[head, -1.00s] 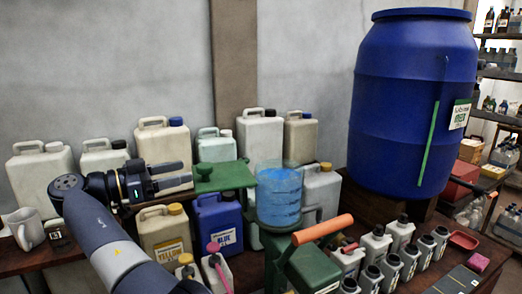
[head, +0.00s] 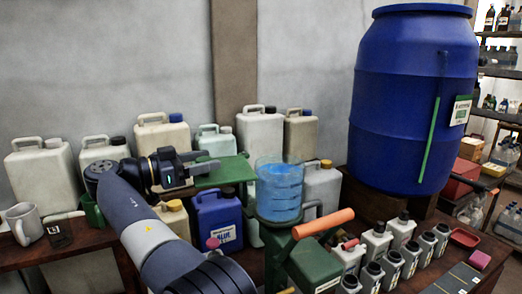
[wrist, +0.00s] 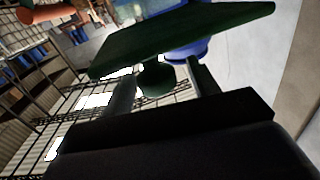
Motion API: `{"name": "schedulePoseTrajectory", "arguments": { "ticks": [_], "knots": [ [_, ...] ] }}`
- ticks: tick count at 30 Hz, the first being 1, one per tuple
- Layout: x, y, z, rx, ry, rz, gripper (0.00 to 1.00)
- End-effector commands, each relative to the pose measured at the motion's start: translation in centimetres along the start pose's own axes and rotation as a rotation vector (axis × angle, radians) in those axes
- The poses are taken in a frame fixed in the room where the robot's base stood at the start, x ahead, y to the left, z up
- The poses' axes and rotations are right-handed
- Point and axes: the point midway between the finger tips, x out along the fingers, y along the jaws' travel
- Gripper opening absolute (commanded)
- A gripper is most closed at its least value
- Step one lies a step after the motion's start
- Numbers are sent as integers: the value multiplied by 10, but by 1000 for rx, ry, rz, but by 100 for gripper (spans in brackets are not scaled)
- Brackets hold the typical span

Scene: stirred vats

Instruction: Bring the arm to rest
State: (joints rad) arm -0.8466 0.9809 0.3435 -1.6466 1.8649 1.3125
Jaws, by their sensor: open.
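My gripper (head: 208,166) is in the left middle of the head view, in front of the pale canisters and beside a green plate (head: 228,172). Its jaws are open. In the wrist view the two fingers of my gripper (wrist: 162,82) stand apart, with a round green knob (wrist: 156,80) showing between them under a dark green slab (wrist: 185,38). I cannot tell whether the fingers touch the knob.
A clear vessel of blue liquid (head: 279,192) stands right of my gripper, near an orange handle (head: 323,223). A big blue barrel (head: 412,105) stands behind right. Several bottles (head: 375,243) fill the right front. A grey mug (head: 24,222) is far left. Free air lies above the canisters.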

Motion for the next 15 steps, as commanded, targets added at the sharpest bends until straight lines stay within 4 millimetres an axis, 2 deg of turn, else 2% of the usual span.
{"name": "schedulePoseTrajectory", "arguments": {
  "ticks": [1, 15],
  "knots": [
    [7, 1, 3, 1, 0, -3, 57],
    [11, 12, 2, 2, -2, -91, 57]
  ]
}}
